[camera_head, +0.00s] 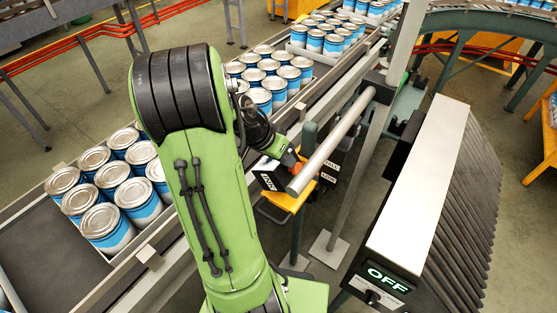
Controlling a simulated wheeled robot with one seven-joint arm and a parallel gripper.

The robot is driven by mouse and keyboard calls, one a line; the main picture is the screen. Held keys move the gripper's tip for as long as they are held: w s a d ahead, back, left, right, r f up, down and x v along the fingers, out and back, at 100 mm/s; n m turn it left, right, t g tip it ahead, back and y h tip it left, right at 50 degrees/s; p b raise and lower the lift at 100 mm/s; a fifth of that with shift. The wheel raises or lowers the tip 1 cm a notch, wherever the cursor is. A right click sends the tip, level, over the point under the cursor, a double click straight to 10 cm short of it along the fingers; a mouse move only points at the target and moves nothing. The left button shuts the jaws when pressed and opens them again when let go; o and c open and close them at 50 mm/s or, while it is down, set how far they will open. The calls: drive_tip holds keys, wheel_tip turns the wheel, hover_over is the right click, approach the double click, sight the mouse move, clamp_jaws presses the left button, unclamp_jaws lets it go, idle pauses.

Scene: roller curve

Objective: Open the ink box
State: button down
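The ink box (268,181) is a small dark box with a white INK label, beside the conveyor near the middle of the head view. Lettering that seems to read FULL and LOW (330,172) shows on a dark part to its right. A yellow shelf (291,203) lies beneath. My gripper (291,160) is at the ink box, just above and behind the label. My arm and a grey cylinder partly cover this area. The fingers are too small and hidden to tell whether they are apart or touching the box. I cannot tell the lid's state.
A conveyor (150,255) carries trays of blue-and-white cans (118,210) behind my arm. A grey cylinder (330,152) and upright post (375,135) stand close to the ink box. A large ribbed machine (425,195) with an OFF display is at right. Open floor lies at upper left.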

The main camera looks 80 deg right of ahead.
sight(297, 170)
drive_tip(key=s+f+b, duration=0.1)
drive_tip(key=s+a+f+t+b, duration=0.1)
drive_tip(key=b, duration=0.1)
drive_tip(key=shift+s+a+f+h, duration=0.1)
drive_tip(key=shift+s+a+h, duration=0.05)
drive_tip(key=shift+s+h, duration=0.2)
drive_tip(key=shift+s, duration=0.25)
drive_tip(key=shift+a, duration=0.1)
